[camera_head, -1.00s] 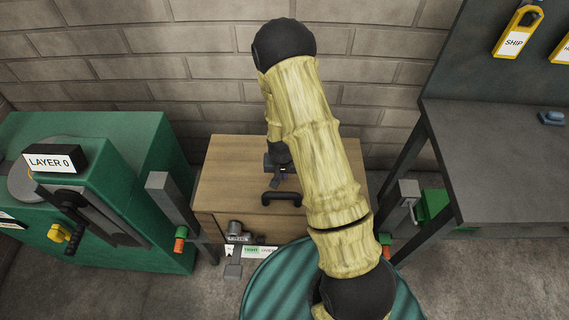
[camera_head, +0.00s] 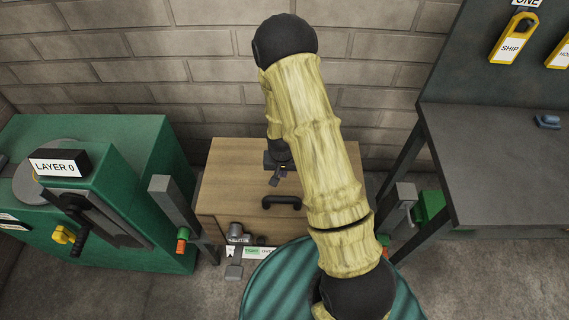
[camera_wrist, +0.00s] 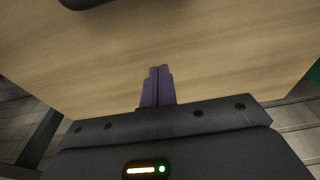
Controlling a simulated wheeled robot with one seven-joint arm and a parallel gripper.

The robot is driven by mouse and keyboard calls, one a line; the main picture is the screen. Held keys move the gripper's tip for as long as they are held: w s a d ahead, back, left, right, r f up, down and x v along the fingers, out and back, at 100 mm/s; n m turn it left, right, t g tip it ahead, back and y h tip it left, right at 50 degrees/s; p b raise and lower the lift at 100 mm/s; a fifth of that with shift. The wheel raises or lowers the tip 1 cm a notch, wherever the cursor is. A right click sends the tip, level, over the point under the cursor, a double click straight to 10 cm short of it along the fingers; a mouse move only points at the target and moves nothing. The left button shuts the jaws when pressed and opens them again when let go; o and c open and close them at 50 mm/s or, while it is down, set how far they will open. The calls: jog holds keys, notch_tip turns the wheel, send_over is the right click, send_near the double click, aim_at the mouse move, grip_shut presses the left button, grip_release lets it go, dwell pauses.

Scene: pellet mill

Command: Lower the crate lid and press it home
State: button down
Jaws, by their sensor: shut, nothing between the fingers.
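The wooden crate stands against the brick wall in the head view, its lid (camera_head: 228,172) lying flat on top as far as I can see. A black handle (camera_head: 281,201) sits near the lid's front edge. My gripper (camera_head: 275,180) is over the lid behind the handle. In the wrist view my gripper (camera_wrist: 158,72) is shut and empty, pointing at the bare wood of the lid (camera_wrist: 220,50). I cannot tell whether the fingertips touch it. My arm hides the lid's right part. A metal latch (camera_head: 238,235) and a green-and-white label (camera_head: 252,252) are at the crate's front.
A green machine (camera_head: 120,180) marked LAYER 0 stands at left. A dark workbench (camera_head: 495,160) is at right. Grey posts with an orange-tipped part (camera_head: 182,240) and a green part (camera_head: 430,205) flank the crate. The brick wall (camera_head: 200,60) closes the back.

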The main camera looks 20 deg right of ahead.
jog(key=shift+r+p, duration=1.85)
jog(key=shift+r, duration=1)
notch_tip(320, 180, up, 13)
jog(key=n, duration=0.2)
send_over(283, 182)
jog(key=s, duration=0.4)
jog(key=s+r+n, duration=0.1)
jog(key=s+r, duration=0.8)
jog(key=r, duration=0.1)
jog(key=shift+s+d+n+t+y, duration=0.15)
jog(key=shift+s+n+t+y, duration=0.15)
jog(key=shift+s+t, duration=0.1)
jog(key=shift+w, duration=0.1)
jog(key=shift+s, duration=0.2)
jog(key=shift+w, duration=0.1)
